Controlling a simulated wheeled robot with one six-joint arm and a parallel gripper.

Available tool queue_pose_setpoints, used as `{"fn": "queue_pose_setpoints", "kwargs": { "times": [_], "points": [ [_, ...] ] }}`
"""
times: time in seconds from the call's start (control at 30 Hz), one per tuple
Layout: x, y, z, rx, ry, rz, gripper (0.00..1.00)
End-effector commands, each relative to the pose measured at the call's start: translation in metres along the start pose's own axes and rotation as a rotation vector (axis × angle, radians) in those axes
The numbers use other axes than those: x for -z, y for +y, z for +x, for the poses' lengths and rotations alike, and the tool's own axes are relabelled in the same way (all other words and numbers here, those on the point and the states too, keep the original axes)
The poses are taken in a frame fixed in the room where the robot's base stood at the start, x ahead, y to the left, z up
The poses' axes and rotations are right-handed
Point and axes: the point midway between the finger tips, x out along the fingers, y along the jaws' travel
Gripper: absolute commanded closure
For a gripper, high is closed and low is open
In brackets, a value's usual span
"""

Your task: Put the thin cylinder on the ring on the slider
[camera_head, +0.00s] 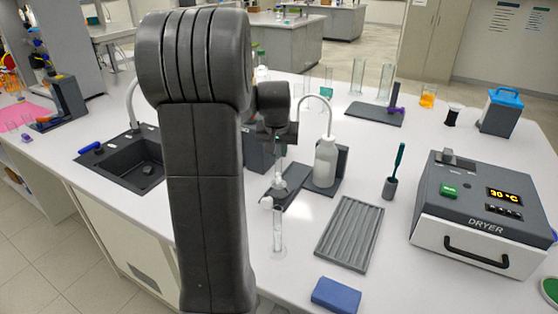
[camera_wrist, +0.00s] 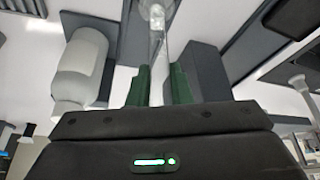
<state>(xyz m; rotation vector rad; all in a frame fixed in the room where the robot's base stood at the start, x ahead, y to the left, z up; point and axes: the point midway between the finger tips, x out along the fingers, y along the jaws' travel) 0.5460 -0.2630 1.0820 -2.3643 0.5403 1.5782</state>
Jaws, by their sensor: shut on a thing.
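My gripper (camera_head: 281,150) points down over the worktop, left of the white wash bottle. In the wrist view its green fingers (camera_wrist: 160,88) are shut on a clear thin cylinder (camera_wrist: 157,62). The cylinder reaches out beyond the fingers, with a whitish part (camera_wrist: 153,13) near its far end. In the head view clear glass (camera_head: 280,172) shows below the fingers. Lower down stand a white knob (camera_head: 266,202) and a clear upright tube (camera_head: 278,232); whether the held glass touches them I cannot tell. I cannot make out the ring or slider clearly.
The white wash bottle (camera_head: 326,163) stands close right of my gripper and also shows in the wrist view (camera_wrist: 82,65). A grooved grey tray (camera_head: 350,232), a blue block (camera_head: 336,295) and the dryer (camera_head: 482,220) lie to the right. A sink (camera_head: 125,165) is left.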

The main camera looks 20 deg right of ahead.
Motion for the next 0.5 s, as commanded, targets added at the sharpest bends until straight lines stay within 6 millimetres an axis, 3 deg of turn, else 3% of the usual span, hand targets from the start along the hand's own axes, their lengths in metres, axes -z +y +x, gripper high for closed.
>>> {"fn": "queue_pose_setpoints", "kwargs": {
  "times": [0.2, 0.5],
  "points": [
    [-0.012, 0.0, 0.027, 0.0, -0.003, 0.0, 1.0],
    [-0.013, 0.0, 0.031, 0.0, 0.0, 0.0, 1.0]
  ]
}}
